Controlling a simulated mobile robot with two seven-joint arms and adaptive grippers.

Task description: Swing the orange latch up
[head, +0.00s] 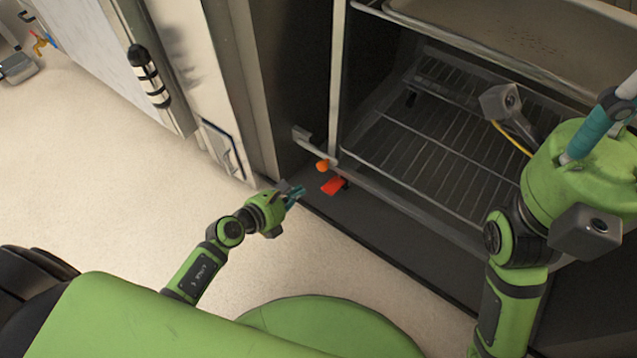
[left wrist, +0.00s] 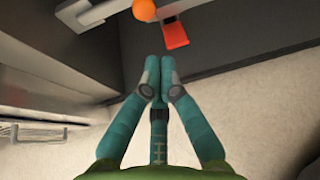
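An orange rounded knob (head: 322,165) sits at the oven's lower left front corner, by a grey metal bar. Just below it is a flat red-orange tab (head: 333,185). I cannot tell for sure which of the two is the latch. The left wrist view also shows the knob (left wrist: 146,10) and the tab (left wrist: 172,33), ahead of the fingers. My left gripper (head: 296,193) is left of the tab, apart from it. Its teal fingertips (left wrist: 159,62) are together with nothing between them.
The open oven holds wire racks (head: 430,155), with a metal tray (head: 500,35) above. A dark ledge (head: 400,236) runs along the oven's front base. A pale panel with a black handle (head: 148,75) stands at the left. The light floor (head: 80,170) is clear there.

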